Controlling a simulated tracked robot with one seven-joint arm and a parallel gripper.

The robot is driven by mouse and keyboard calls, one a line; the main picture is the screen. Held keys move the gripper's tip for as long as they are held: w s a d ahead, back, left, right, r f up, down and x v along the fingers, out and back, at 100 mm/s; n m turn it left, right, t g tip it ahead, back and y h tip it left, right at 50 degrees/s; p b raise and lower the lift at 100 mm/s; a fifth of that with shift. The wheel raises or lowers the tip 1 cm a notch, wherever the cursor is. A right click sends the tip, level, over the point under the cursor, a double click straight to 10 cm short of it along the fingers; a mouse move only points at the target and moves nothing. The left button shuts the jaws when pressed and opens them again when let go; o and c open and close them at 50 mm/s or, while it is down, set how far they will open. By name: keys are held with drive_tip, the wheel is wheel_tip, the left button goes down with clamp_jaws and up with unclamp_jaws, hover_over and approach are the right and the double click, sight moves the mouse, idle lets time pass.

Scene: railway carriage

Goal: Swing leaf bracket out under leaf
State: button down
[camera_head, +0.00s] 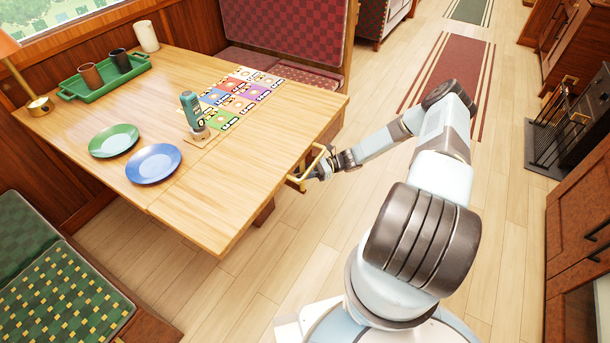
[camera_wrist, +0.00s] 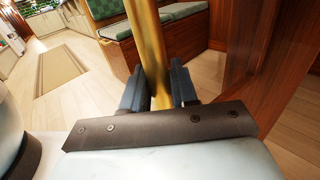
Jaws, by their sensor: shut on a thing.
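The wooden table leaf (camera_head: 245,190) is raised level with the rest of the table. A brass leaf bracket (camera_head: 311,166) shows at the leaf's right edge, partly sticking out from beneath it. My gripper (camera_head: 323,172) is at the bracket, just beyond the table edge. In the wrist view the dark fingers of my gripper (camera_wrist: 158,88) are on either side of the brass bar of the bracket (camera_wrist: 147,45) and shut on it. The bracket's hinge end is hidden under the leaf.
Blue (camera_head: 153,163) and green (camera_head: 114,140) plates, a green tray (camera_head: 104,85) with cups, a teal bottle (camera_head: 191,110) and a colourful card sheet (camera_head: 243,97) lie on the table. A green seat (camera_head: 60,295) stands at lower left.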

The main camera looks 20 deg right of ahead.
drive_tip(key=shift+w+d, duration=0.85)
drive_tip(key=c, duration=1)
unclamp_jaws()
drive_tip(key=shift+s, duration=0.1)
drive_tip(key=shift+c, duration=0.2)
drive_tip(key=w+d, duration=0.1)
drive_tip(key=d, duration=1.2)
drive_tip(key=shift+d, duration=0.4)
drive_tip(key=shift+f, duration=0.1)
